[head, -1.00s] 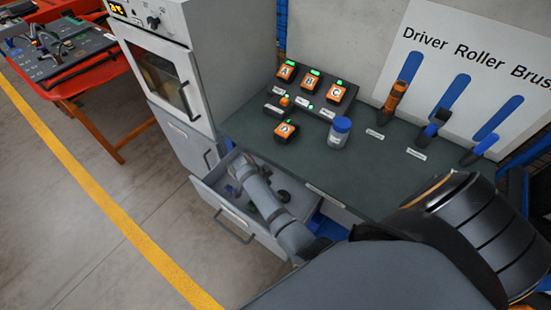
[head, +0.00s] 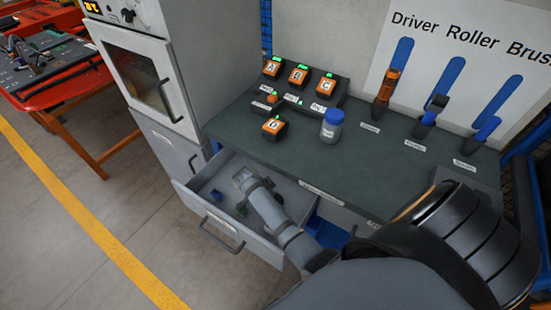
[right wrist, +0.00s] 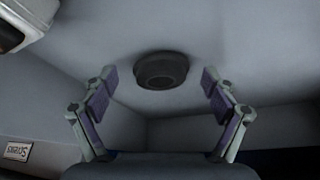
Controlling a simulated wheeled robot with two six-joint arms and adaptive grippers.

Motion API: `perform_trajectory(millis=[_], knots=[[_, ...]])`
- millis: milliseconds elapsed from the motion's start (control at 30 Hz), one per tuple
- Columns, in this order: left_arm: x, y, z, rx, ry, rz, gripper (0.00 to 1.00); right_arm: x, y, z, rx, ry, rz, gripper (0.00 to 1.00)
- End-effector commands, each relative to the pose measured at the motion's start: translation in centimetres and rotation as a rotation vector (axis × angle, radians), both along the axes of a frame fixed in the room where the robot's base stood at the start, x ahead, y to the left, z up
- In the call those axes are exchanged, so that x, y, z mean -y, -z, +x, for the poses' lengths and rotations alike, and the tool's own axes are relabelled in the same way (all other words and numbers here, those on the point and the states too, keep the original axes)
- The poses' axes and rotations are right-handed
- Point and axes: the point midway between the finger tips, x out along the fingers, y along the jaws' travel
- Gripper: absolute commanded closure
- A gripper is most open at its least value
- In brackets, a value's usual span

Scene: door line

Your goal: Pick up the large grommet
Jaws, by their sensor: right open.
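The large grommet is a dark, thick round ring (right wrist: 162,70) on the grey drawer floor in the right wrist view. My right gripper (right wrist: 158,88) is open, with one finger to each side of the grommet and a gap on both sides. Nothing is held. In the head view my right arm reaches down into the open drawer (head: 222,226) below the bench, and its wrist and fingers hide part of the drawer floor. I cannot pick out the large grommet there. My left gripper is not in view.
Small blue (head: 216,195) and dark (head: 241,208) parts lie in the drawer left of my arm. Drawer walls stand close around the gripper. The bench (head: 260,155) above holds a blue-lidded jar (head: 331,126), lettered orange boxes and upright tools. An oven cabinet (head: 150,80) stands left.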

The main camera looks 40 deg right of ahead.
Motion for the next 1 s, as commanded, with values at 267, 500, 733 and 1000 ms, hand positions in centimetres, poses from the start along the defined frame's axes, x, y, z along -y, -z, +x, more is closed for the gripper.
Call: perform_trajectory(millis=[267,500,733,1000], knots=[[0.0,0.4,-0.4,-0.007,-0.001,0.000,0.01,0.2,0.3,0.0,0.001,0.000,0.001,0.17],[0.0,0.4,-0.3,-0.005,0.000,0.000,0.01,0.2,0.3,0.0,0.001,0.000,0.001,0.50],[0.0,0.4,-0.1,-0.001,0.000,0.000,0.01,0.1,0.3,0.0,0.001,0.000,0.001,0.59],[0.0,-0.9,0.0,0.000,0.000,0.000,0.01,0.2,-0.8,0.0,0.001,-0.001,0.001,0.59]])
